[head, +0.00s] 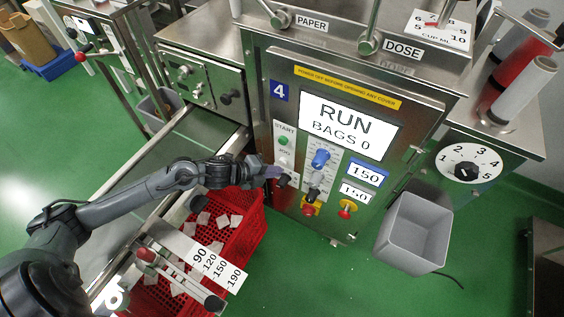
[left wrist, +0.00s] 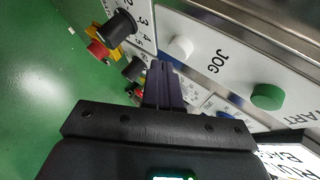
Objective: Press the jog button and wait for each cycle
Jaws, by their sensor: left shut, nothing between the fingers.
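The machine's front panel carries a white jog button (left wrist: 180,47) beside its JOG label (left wrist: 216,62) in the left wrist view. In the head view the JOG label (head: 285,154) shows, but the button is hard to make out near my gripper. The green start button (head: 283,141) is above it; it also shows in the left wrist view (left wrist: 267,96). The screen (head: 348,127) reads RUN, BAGS 0. My left gripper (head: 276,172) is shut and empty, close to the panel. In the wrist view its fingertips (left wrist: 163,72) are just below the jog button; contact cannot be told.
A red crate (head: 246,217) with teabags stands below my left arm. A grey bin (head: 419,228) hangs to the right.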

